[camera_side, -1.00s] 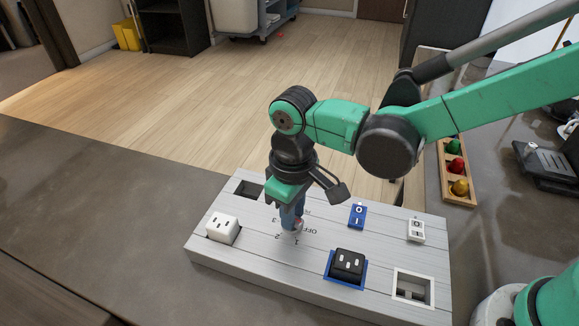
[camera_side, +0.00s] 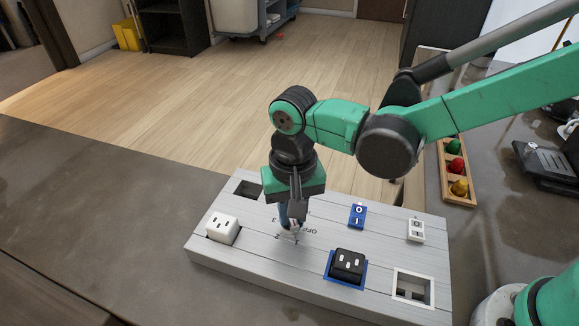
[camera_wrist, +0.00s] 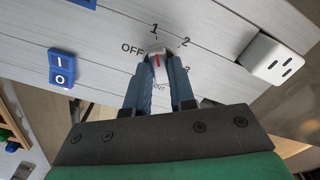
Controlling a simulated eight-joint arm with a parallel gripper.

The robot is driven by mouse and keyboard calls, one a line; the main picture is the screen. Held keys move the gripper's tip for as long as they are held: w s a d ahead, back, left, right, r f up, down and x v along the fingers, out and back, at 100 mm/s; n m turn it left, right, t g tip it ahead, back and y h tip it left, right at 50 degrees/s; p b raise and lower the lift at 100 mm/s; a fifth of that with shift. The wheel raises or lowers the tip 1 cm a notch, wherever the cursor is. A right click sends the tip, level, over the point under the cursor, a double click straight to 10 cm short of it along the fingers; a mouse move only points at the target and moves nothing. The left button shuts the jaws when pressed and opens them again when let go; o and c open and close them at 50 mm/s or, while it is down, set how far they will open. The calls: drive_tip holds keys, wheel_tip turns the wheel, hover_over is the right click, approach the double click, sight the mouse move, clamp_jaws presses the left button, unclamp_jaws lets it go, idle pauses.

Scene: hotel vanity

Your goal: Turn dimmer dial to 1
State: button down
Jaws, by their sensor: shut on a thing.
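The dimmer dial (camera_wrist: 157,53) is a small light knob with a red pointer line, set in the board (camera_wrist: 105,48). Labels OFF, 1, 2 and 3 stand around it in the wrist view. The red line runs nearly up and down in that view, its upper end toward the 1; the exact alignment is hard to tell. My gripper (camera_wrist: 157,68) is shut on the dial, one finger on each side. In the side view my gripper (camera_side: 290,228) points down at the board (camera_side: 258,258) and mostly hides the dial.
The board also carries a white outlet (camera_side: 222,229), a black outlet (camera_side: 348,265) in a blue frame, a blue switch (camera_side: 357,216), a white switch (camera_side: 416,230) and an empty white frame (camera_side: 412,288). A wooden tray (camera_side: 458,170) with coloured pieces lies behind at right.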

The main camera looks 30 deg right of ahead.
drive_tip(key=shift+m, duration=0.3)
drive_tip(key=c, duration=0.7)
unclamp_jaws()
drive_tip(key=shift+c, duration=0.2)
drive_tip(key=shift+r, duration=0.1)
drive_tip(key=shift+r, duration=2.75)
drive_tip(key=s+d+r+n+t, duration=0.1)
drive_tip(key=d+t, duration=0.2)
drive_tip(key=d, duration=0.6)
drive_tip(key=s+d+r+n+t, duration=0.2)
drive_tip(key=d+t, duration=0.2)
drive_tip(key=d, duration=0.6)
drive_tip(key=shift+s, duration=0.2)
